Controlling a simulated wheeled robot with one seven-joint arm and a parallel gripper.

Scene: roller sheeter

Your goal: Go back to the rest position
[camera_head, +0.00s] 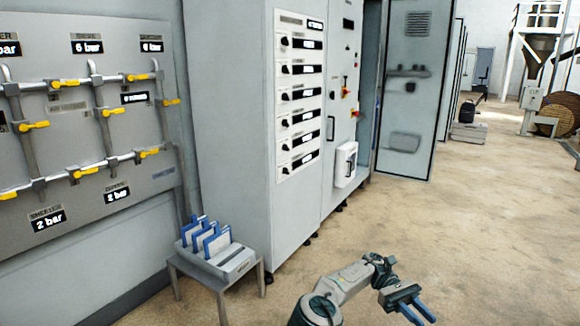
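My gripper (418,312) is at the bottom of the head view, right of centre, over bare floor. Its two blue fingers stand a little apart, with nothing seen between them. My arm (345,284) reaches toward it from the bottom edge, bent at the wrist. The gripper touches nothing that I can see. The lower part of the arm is cut off by the frame.
A small table (221,286) with a rack of blue-edged cards (207,236) stands at the lower left. Grey cabinets (235,130) stand behind it, one door (418,95) open. A pipe panel (75,120) is on the left wall. The floor (480,230) to the right is clear.

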